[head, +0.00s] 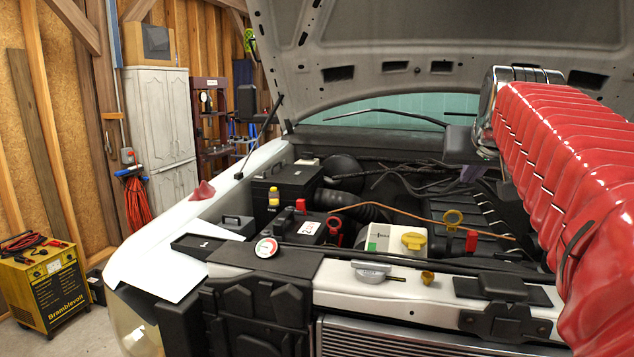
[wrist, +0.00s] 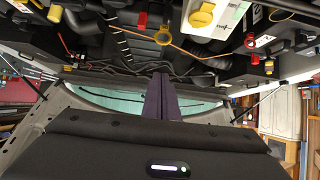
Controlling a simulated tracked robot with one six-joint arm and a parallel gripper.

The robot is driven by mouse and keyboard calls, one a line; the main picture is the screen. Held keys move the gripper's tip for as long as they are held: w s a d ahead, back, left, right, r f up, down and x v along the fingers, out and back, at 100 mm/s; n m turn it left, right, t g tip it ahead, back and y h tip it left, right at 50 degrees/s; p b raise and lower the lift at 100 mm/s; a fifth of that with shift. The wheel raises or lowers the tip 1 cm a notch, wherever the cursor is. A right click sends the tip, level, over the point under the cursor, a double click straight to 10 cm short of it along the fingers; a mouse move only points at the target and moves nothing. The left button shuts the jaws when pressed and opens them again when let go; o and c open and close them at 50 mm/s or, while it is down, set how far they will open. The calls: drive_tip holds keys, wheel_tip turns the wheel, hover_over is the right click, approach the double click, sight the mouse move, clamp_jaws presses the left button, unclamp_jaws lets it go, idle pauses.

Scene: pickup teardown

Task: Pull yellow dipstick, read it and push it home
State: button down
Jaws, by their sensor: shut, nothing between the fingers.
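The yellow dipstick shows only as its ring handle (head: 453,217), standing over the dark engine right of the centre of the bay. The ring also shows near the top of the wrist view (wrist: 162,37); its shaft is hidden. My gripper (wrist: 161,78) has dark purple fingers, shut together with nothing between them. In the head view the fingers (head: 474,172) show partly, under my red-sleeved arm, toward the windshield side of the ring. The gripper is apart from the ring.
A yellow cap (head: 413,240) and a red piece (head: 471,241) flank the ring. A thin copper-coloured line (head: 400,211) crosses the bay close by. The raised hood (head: 440,35) hangs overhead. A black battery-like box (head: 286,188) and a round gauge (head: 266,247) stand left.

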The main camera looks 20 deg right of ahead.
drive_tip(key=s+f+x, duration=0.1)
drive_tip(key=f+x, duration=0.1)
drive_tip(key=x, duration=1)
drive_tip(key=shift+a+f, duration=0.25)
drive_tip(key=shift+f, duration=0.1)
